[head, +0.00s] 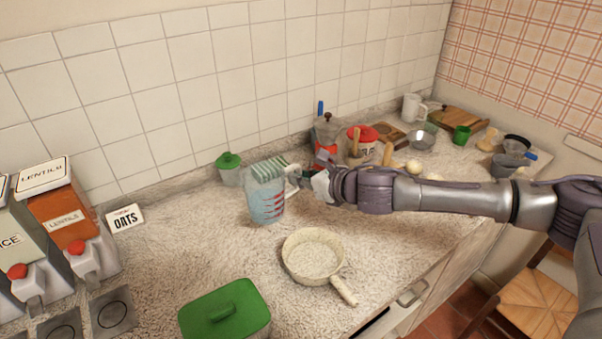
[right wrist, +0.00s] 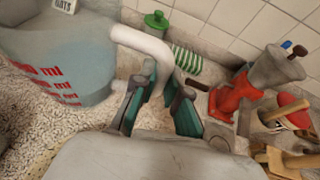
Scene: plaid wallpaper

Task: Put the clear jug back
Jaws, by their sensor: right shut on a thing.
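The clear jug (head: 266,207), bluish with red measuring marks and a pale handle, is upright at the middle of the counter. My right gripper (head: 304,180) reaches it from the right and is shut on its handle. In the right wrist view the jug (right wrist: 60,65) fills the upper left, and its white handle runs between the fingers of the gripper (right wrist: 158,88). I cannot tell whether the jug's base touches the counter. My left gripper is not in view.
A cream pan (head: 312,256) and a green-lidded box (head: 226,312) stand in front. Dispensers (head: 66,222) and an OATS sign (head: 125,218) are left. A green-lidded jar (head: 229,170) is behind. A moka pot (right wrist: 238,98) and red-lidded jar (head: 361,136) are right.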

